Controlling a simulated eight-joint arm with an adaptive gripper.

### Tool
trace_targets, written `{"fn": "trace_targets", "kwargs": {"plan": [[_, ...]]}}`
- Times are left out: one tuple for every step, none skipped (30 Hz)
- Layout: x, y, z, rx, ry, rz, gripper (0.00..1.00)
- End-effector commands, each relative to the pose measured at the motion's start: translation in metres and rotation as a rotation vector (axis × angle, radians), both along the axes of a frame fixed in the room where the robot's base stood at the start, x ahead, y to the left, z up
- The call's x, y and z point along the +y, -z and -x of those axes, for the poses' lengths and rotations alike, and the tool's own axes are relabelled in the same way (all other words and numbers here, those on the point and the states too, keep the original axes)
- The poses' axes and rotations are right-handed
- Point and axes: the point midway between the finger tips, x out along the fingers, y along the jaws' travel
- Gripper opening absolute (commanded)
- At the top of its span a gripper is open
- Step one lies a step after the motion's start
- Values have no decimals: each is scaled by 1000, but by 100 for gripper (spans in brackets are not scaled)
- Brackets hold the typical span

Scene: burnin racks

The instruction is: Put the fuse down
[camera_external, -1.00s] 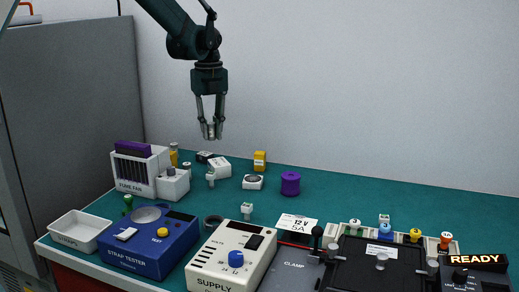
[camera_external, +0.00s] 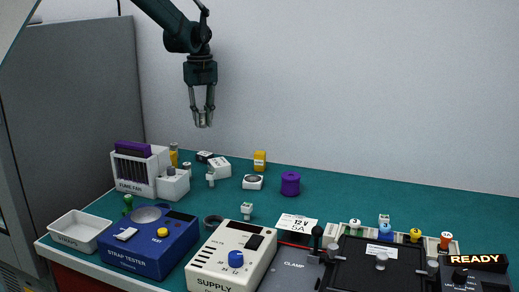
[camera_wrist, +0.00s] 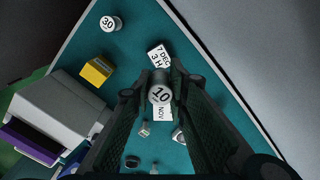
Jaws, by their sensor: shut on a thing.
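My gripper (camera_external: 203,122) hangs in the air, high above the back of the green bench. It is shut on a small fuse. In the wrist view the fuse's round pale end (camera_wrist: 160,95), marked 10, sits between the fingertips of my gripper (camera_wrist: 160,90). In the external view the fuse is a tiny light shape at the fingertips, its label too small to read. Nothing touches the fuse from below.
The white fan box (camera_external: 134,170) with a purple top stands at the back left. Labelled white blocks (camera_external: 219,168), a yellow box (camera_external: 260,161) and a purple spool (camera_external: 290,184) stand nearby. The blue strap tester (camera_external: 150,245) and white supply (camera_external: 232,255) are in front. The back right is clear.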

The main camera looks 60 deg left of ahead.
Motion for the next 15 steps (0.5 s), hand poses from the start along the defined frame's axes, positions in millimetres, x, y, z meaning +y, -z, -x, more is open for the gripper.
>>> {"fn": "trace_targets", "kwargs": {"plan": [[0,1,0,0,0,0,5],[0,3,0,0,0,0,5],[0,5,0,0,0,0,5],[0,8,0,0,0,0,5],[0,10,0,0,0,0,5],[0,15,0,0,0,0,5],[0,19,0,0,0,0,5],[0,23,0,0,0,0,5],[0,29,0,0,0,0,5],[0,33,0,0,0,0,5],[0,37,0,0,0,0,5],[0,43,0,0,0,0,5],[0,47,0,0,0,0,5],[0,50,0,0,0,0,5],[0,54,0,0,0,0,5]]}}
